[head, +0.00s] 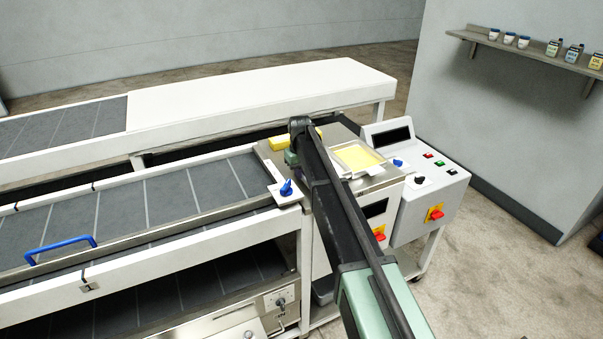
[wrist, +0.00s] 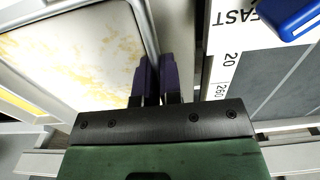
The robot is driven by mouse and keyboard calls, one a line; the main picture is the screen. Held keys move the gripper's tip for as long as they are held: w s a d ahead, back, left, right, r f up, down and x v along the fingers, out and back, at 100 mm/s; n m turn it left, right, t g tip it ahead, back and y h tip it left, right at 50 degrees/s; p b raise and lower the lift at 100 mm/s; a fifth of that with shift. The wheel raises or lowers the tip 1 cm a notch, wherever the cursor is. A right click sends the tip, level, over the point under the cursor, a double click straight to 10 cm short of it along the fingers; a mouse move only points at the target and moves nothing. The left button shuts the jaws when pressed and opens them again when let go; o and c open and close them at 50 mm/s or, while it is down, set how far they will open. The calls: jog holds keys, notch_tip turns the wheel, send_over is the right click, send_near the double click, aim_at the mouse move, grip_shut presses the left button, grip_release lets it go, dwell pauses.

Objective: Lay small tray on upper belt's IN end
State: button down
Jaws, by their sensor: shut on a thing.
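In the wrist view a shallow pale tray (wrist: 75,55) with a metal rim and yellowish stains inside lies left of my gripper (wrist: 158,65). The two dark purple fingers are close together at its right rim and appear shut on it. In the head view my gripper (head: 292,160) is low over the near-left part of the steel machine top, and my arm hides most of this tray. The upper belt (head: 165,195) is dark grey with pale cross lines and runs left from the machine. Its bare right end is beside my gripper.
A framed yellow-bottomed tray (head: 357,158) sits on the machine top right of my arm. A yellow block (head: 279,144) lies behind my gripper. A blue knob (head: 286,188) stands at the belt's near edge. A blue handle (head: 60,249) is further left. The belt is clear.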

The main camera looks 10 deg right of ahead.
notch_tip(320, 180, up, 18)
jog(key=p, duration=1.6)
jog(key=shift+f, duration=0.2)
jog(key=shift+f, duration=0.1)
